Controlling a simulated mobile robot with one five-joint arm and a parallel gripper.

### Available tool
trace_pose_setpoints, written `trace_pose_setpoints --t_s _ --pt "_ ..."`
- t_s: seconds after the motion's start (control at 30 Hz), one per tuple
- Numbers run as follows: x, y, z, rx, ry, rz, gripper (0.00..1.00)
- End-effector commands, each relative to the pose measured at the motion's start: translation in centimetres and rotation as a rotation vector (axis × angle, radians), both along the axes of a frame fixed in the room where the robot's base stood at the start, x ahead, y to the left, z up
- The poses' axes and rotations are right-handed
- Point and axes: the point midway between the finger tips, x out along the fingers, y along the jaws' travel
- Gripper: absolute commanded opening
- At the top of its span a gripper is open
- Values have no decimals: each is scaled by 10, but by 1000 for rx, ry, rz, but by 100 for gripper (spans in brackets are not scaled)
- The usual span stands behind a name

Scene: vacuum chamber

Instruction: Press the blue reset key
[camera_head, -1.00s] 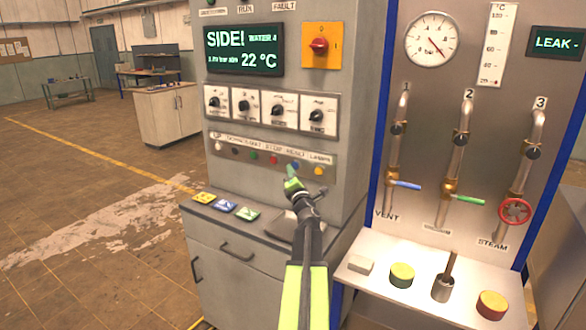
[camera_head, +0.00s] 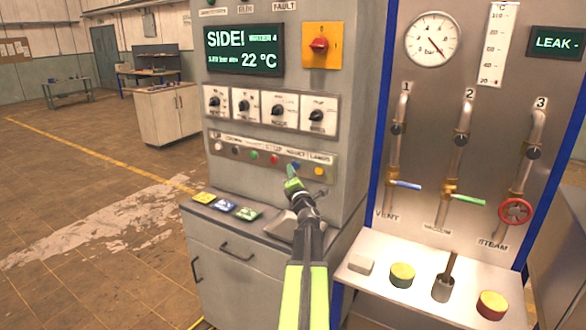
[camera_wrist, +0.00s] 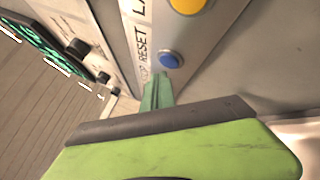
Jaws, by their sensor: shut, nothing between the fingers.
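The blue reset key (camera_head: 295,165) is a small round button in the row on the grey console, left of a yellow one. It also shows in the wrist view (camera_wrist: 170,60), next to the label RESET. My gripper (camera_head: 289,170) is shut and empty, its green fingertips just below and left of the key in the head view. In the wrist view the closed fingertips (camera_wrist: 158,78) point at the panel just below the key. The key is uncovered there, and a small gap shows. I cannot tell whether the tips touch the panel.
Green (camera_head: 254,155), red (camera_head: 274,159) and yellow (camera_head: 318,171) buttons share the row. Knobs (camera_head: 278,111) sit above it, and a ledge with coloured pads (camera_head: 222,206) juts out below. To the right stands a pipe panel with a red valve wheel (camera_head: 515,211).

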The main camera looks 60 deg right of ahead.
Motion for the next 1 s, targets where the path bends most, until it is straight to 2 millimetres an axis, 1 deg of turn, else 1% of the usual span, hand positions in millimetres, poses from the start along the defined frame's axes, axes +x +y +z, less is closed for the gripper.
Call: trace_pose_setpoints --t_s 0.23,0.47,1.0 --pt "0 -1 0 0 0 0 0" --pt "0 -9 0 0 0 0 0" --pt "0 -11 0 0 0 0 0"
